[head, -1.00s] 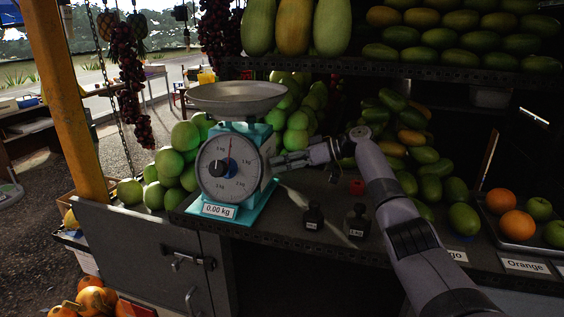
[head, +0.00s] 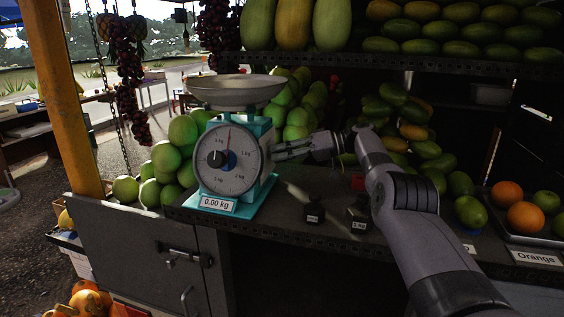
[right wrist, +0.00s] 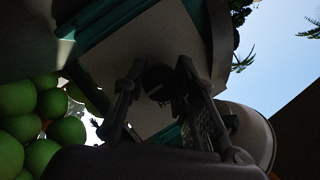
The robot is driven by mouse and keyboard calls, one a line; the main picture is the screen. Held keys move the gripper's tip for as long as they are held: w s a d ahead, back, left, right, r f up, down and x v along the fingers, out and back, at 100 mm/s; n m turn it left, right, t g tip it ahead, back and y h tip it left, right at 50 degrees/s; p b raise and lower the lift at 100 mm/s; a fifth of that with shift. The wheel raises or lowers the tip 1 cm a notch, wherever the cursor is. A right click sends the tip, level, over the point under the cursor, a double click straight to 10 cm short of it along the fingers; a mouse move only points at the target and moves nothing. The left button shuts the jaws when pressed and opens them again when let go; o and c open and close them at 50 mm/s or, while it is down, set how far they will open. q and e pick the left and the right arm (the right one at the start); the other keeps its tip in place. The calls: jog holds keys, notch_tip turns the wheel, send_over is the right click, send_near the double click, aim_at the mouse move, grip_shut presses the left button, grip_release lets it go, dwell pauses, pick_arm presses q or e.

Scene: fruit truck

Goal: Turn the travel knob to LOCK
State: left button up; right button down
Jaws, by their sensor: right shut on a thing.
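The teal weighing scale (head: 267,133) stands on the counter with a round white dial (head: 232,178) and a metal pan (head: 236,90) on top. In the right wrist view my right gripper (right wrist: 157,85) is shut on a small dark knob (right wrist: 158,77) on the scale's pale side panel. This side knob is shadowed and mostly hidden by the fingers; no LOCK mark is readable. My left gripper is not in view.
Two black weights (head: 314,209) stand on the counter (head: 290,230) right of the scale, close under my right arm. Green fruit (head: 172,160) is heaped left of and behind the scale. A fruit tray (head: 520,235) is at the right.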

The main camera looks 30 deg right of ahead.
dwell(0.4)
jog(key=c, duration=1.8)
grip_release()
jog(key=shift+a+f, duration=0.1)
jog(key=o, duration=0.5)
jog(key=shift+s+a, duration=0.1)
jog(key=shift+s, duration=0.05)
